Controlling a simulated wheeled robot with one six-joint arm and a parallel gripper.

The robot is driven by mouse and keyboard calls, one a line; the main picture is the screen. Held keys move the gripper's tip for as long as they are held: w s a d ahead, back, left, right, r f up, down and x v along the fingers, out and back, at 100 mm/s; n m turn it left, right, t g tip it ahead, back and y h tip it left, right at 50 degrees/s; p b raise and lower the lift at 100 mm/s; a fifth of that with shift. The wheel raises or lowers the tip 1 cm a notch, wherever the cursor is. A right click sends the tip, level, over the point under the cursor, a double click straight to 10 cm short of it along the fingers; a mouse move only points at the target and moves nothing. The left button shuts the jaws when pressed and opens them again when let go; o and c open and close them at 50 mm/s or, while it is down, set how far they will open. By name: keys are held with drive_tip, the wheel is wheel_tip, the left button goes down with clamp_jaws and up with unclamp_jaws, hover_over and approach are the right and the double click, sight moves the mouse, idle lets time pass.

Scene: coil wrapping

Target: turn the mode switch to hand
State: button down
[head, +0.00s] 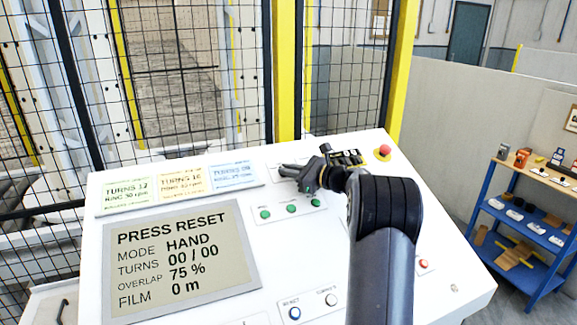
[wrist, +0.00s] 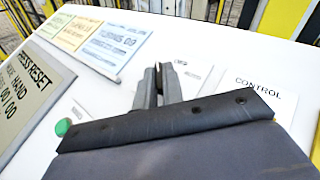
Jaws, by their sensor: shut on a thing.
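My gripper (head: 284,170) reaches over the upper middle of the white sloped control panel. Its two grey fingers (wrist: 157,88) are closed together against the panel in the wrist view, on the mode switch. The switch knob itself is hidden by the fingers, so its pointer cannot be read. A small label plate shows beside the fingers, too blurred to read. The panel display (head: 182,258) reads PRESS RESET, MODE HAND, TURNS 00 / 00, OVERLAP 75 % and FILM 0 m. The display also shows partly in the wrist view (wrist: 28,95).
Green buttons (head: 265,214) sit just below the gripper. A red mushroom button (head: 383,152) is at the panel's upper right. Three coloured cards, one being blue (head: 233,174), lie above the display. A mesh fence stands behind; a blue shelf (head: 530,232) is at right.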

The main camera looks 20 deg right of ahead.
drive_tip(key=shift+f+n+g+y, duration=0.3)
drive_tip(key=shift+f+n+g, duration=0.05)
drive_tip(key=shift+n+g, duration=0.15)
drive_tip(key=c, duration=1.5)
unclamp_jaws()
drive_tip(key=shift+w, duration=0.1)
drive_tip(key=shift+r, duration=0.15)
drive_tip(key=b+v, duration=0.2)
drive_tip(key=v, duration=0.9)
drive_tip(key=shift+b, duration=0.35)
drive_tip(key=shift+w, duration=0.1)
